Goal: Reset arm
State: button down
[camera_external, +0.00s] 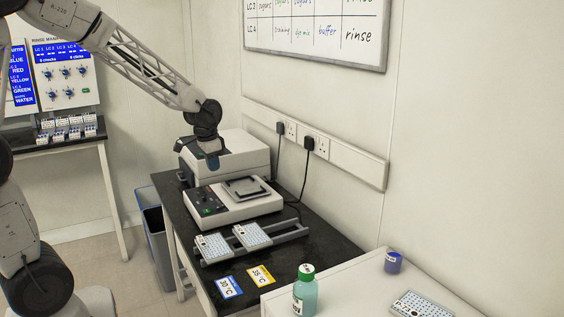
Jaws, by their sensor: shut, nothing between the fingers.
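My arm reaches in from the upper left, over the black bench (325,250). My gripper (212,163) points down at the arm's end, above the bench and in front of the grey box-shaped device (240,150). It is shut and holds nothing I can see. Its fingertips are small and partly dark here. A white device with a dark-framed top plate (235,205) stands just below and to the right of the gripper, apart from it as far as I can tell.
Two well plates (212,247) (253,235) sit on a metal rail rack. Blue (230,287) and yellow (261,275) temperature cards lie in front. A green bottle (305,292), blue cup (393,262) and another plate (421,306) stand on the white counter. A bin (155,245) is left of the bench.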

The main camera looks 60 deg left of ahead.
jog(key=s+d+r, duration=0.8)
jog(key=s+d, duration=0.4)
jog(key=d, duration=0.2)
jog(key=s+d+r, duration=0.1)
jog(key=s+d, duration=0.2)
jog(key=s, duration=0.4)
jog(key=s+d+t, duration=0.1)
jog(key=s+d, duration=0.3)
jog(key=s, duration=0.3)
jog(key=shift+d+r, duration=0.15)
jog(key=shift+r, duration=0.25)
